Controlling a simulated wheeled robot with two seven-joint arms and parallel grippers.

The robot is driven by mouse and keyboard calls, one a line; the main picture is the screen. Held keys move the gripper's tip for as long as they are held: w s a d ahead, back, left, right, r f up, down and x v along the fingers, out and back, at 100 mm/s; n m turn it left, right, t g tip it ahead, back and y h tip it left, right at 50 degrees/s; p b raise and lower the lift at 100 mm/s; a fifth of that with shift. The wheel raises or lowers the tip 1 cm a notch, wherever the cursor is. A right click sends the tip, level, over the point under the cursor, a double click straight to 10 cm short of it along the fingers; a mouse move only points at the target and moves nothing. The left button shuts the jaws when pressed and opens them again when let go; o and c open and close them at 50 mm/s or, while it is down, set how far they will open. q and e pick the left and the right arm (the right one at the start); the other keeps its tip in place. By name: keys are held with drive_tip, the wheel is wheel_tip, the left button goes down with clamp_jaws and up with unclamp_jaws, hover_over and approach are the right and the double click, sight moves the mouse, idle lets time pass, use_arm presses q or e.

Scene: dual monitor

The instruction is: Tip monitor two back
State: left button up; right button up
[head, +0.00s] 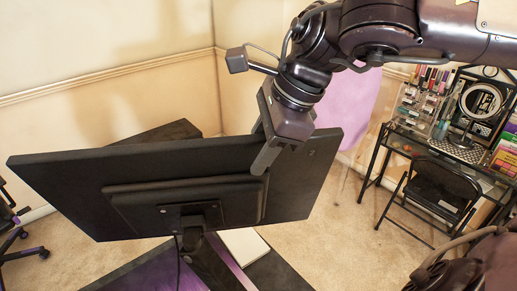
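A large black monitor (85,190) is in the middle of the head view, its back toward me and its top edge tilted. It is on a dark stand arm (208,265). My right gripper (262,148) comes down from above at the monitor's top edge, right of its middle. One finger lies over the back face near the raised rear housing; the other seems to be at the far side of the edge, mostly hidden. I cannot tell whether the fingers press on the monitor. My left gripper is out of view. The screen side is hidden.
Another dark panel (165,131) shows behind the monitor's top edge; I cannot tell what it is. A dark desk with purple strips (235,265) is below. At right are a black folding chair (440,187) and a vanity table (400,140). Carpet between is clear.

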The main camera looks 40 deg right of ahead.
drive_tip(key=b+v, duration=0.1)
drive_tip(key=v, duration=0.6)
drive_tip(key=shift+r, duration=0.2)
